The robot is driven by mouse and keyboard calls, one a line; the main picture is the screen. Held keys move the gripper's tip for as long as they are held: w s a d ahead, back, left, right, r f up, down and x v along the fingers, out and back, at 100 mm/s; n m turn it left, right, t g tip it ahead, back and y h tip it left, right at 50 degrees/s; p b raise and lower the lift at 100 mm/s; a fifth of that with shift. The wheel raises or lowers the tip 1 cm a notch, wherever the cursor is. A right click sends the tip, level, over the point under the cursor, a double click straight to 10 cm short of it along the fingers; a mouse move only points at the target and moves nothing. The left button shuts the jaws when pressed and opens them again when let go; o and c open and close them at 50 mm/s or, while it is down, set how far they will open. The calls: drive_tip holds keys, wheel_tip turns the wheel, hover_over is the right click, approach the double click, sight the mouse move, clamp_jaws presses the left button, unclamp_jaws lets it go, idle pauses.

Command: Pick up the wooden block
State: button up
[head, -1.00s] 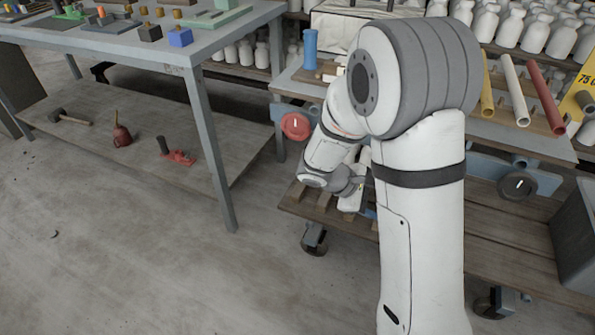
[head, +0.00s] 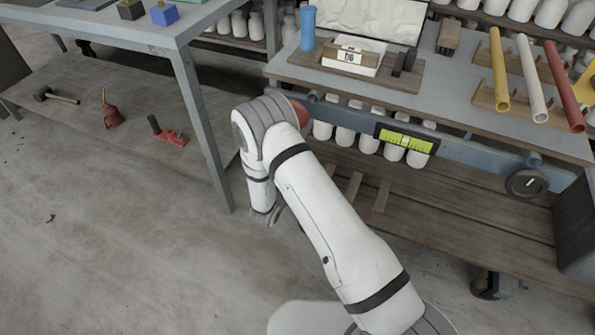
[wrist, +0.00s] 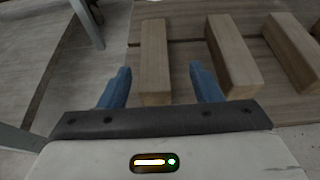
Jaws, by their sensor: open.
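Three long pale wooden blocks lie side by side on the lower plank shelf. In the wrist view the left block (wrist: 154,50) lies ahead between the lines of my two blue fingers. The middle block (wrist: 232,55) is just right of the right finger, and the third block (wrist: 292,45) is farther right. My gripper (wrist: 160,84) is open, with nothing visibly held. I cannot tell how high it is above the block. In the head view two of the blocks (head: 352,188) (head: 381,196) show right of my arm, which hides my fingers.
The bench top (head: 450,95) overhangs the shelf (head: 440,222), with a green-yellow level (head: 407,141) on its front. A table leg (head: 203,130) stands left of my arm. A mallet (head: 55,96) and a red tool (head: 170,137) lie on the left lower shelf. Floor in front is clear.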

drive_tip(key=x, duration=0.1)
drive_tip(key=b+x, duration=0.1)
drive_tip(key=x, duration=0.1)
drive_tip(key=b+x, duration=0.1)
drive_tip(key=x, duration=0.1)
drive_tip(key=shift+w+a+f, duration=0.15)
drive_tip(key=shift+w+a, duration=0.1)
drive_tip(key=shift+w, duration=0.05)
drive_tip(key=c, duration=1.1)
